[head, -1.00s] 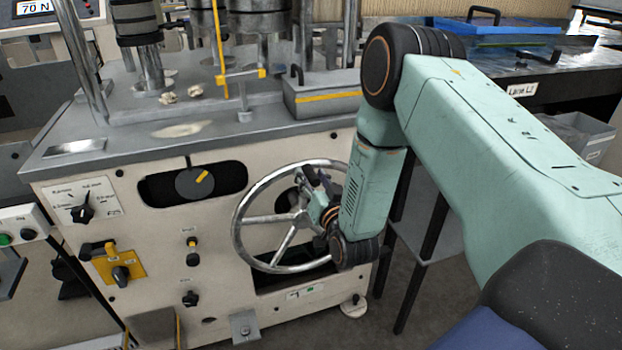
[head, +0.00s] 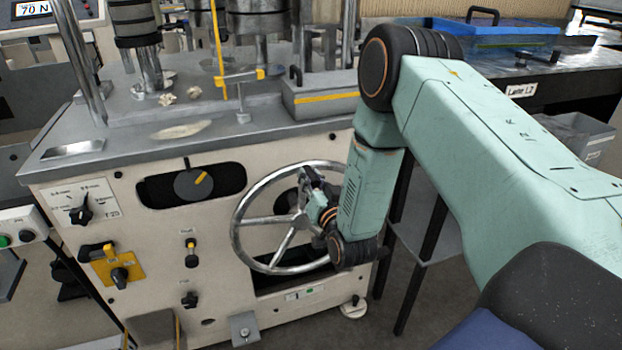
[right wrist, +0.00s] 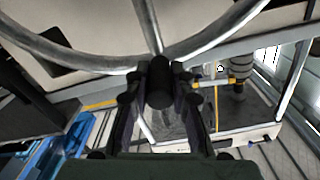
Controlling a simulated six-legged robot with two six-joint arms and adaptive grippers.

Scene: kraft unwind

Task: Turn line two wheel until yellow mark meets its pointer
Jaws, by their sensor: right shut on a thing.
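The metal spoked handwheel (head: 240,215) is on the front of the cream machine. In the right wrist view its rim (right wrist: 88,61) arcs across the top. Left of and above the wheel, a dark round dial (head: 186,186) sits in a black slot. Its yellow mark (head: 201,178) points up and right, clockwise of the thin black pointer (head: 187,162) above it, and apart from it. My right gripper (head: 309,182) is at the wheel's right side, partly hidden by my forearm. In the wrist view its fingers (right wrist: 160,95) are shut on the wheel's black handle (right wrist: 160,84). My left gripper is out of view.
A selector knob (head: 80,208), a yellow-plated switch (head: 122,272) and small knobs (head: 191,256) are on the panel left of the wheel. A grey box (head: 318,98) stands on the machine top. A dark bench (head: 500,75) with a blue tray (head: 490,40) is at right.

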